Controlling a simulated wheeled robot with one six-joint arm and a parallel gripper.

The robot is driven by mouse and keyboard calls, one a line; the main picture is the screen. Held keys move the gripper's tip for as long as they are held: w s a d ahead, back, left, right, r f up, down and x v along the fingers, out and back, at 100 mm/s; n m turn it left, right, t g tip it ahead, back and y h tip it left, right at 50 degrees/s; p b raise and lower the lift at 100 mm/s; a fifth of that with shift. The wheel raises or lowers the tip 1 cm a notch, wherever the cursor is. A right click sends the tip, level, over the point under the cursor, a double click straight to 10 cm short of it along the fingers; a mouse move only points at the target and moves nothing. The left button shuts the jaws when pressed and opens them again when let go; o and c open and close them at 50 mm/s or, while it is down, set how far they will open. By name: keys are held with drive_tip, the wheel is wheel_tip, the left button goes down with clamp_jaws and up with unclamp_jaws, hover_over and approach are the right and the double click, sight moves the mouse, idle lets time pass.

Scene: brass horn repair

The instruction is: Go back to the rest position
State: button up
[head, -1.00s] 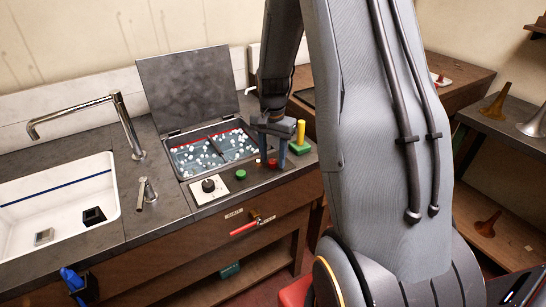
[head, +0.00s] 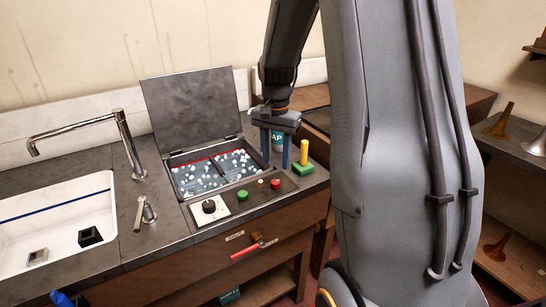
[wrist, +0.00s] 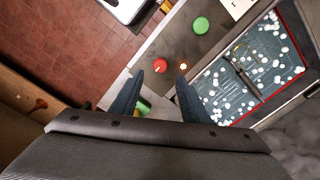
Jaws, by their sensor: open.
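My gripper (head: 276,160) is open and empty, pointing down above the right end of the counter. Its two dark blue fingers also show in the wrist view (wrist: 158,84), apart with nothing between them. The red button (head: 275,184) lies below and in front of the fingertips, clear of them; it also shows in the wrist view (wrist: 160,66). A small glowing light (wrist: 183,66) and a green button (head: 242,195) sit beside it in a row.
A basin (head: 176,155) with white bits in liquid stands left of my gripper, its lid (head: 190,105) raised. A yellow peg (head: 302,152) on a green block (head: 304,169) stands close right. A partly hidden labelled container (head: 278,146) is behind the fingers. The tap (head: 127,140) is further left.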

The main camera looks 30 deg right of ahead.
drive_tip(key=s+a+f+n+t+b, duration=0.1)
drive_tip(key=s+a+f+n, duration=0.1)
drive_tip(key=s+a+n, duration=0.9)
drive_tip(key=s+a, duration=0.4)
drive_tip(key=shift+s+f, duration=0.25)
drive_tip(key=shift+a, duration=0.1)
drive_tip(key=shift+c, duration=0.3)
